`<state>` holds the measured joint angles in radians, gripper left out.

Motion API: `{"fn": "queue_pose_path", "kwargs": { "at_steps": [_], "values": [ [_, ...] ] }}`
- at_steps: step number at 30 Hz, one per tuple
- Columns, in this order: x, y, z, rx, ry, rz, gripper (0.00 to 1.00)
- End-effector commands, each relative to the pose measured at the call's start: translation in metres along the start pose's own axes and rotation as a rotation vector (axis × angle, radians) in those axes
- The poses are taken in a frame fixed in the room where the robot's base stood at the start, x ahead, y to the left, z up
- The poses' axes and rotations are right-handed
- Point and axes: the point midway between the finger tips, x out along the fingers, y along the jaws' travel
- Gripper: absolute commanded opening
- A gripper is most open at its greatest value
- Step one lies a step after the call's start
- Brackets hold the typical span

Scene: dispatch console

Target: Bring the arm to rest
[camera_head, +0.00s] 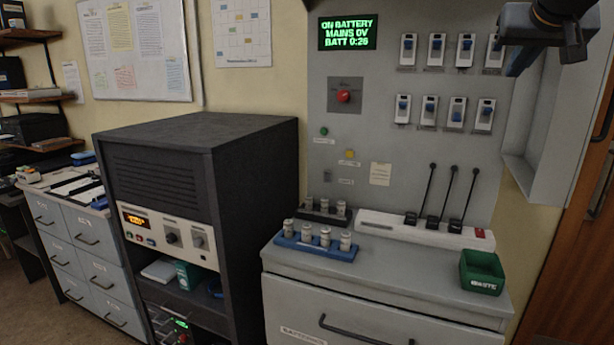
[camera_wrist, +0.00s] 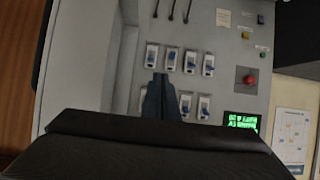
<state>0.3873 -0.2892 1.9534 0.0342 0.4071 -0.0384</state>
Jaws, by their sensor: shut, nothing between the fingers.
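My gripper (camera_head: 518,62) is at the top right of the head view, in front of the right end of the switch rows on the grey wall panel (camera_head: 385,110). Part of my arm is cut off by the top edge. In the wrist view my gripper (camera_wrist: 160,78) points at the panel with its fingers together and nothing between them. The panel looks upside down there. The fingertips overlap the blue-and-white breaker switches (camera_wrist: 171,60) in that picture; I cannot tell the gap to them. The head view shows these switches (camera_head: 436,50) in two rows.
A green-lettered display (camera_head: 347,33) reads "ON BATTERY". Below it is a red button (camera_head: 343,96). A grey cabinet (camera_head: 380,290) carries a blue rack (camera_head: 318,246), a charger strip (camera_head: 390,226) with three upright black rods, and a green bin (camera_head: 482,272). An open panel door (camera_head: 560,110) stands at right.

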Motion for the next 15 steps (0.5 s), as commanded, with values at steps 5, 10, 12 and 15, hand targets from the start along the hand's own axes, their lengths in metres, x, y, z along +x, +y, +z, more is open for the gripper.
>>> {"fn": "queue_pose_path", "kwargs": {
  "at_steps": [5, 10, 12, 15],
  "values": [
    [0.016, -0.005, 0.026, -0.003, -0.045, -0.007, 0.00],
    [0.033, -0.018, 0.059, -0.015, -0.102, -0.027, 0.00],
    [0.042, -0.025, 0.077, -0.020, -0.131, -0.036, 0.00],
    [0.055, -0.037, 0.108, -0.032, -0.182, -0.053, 0.00]
  ]
}}
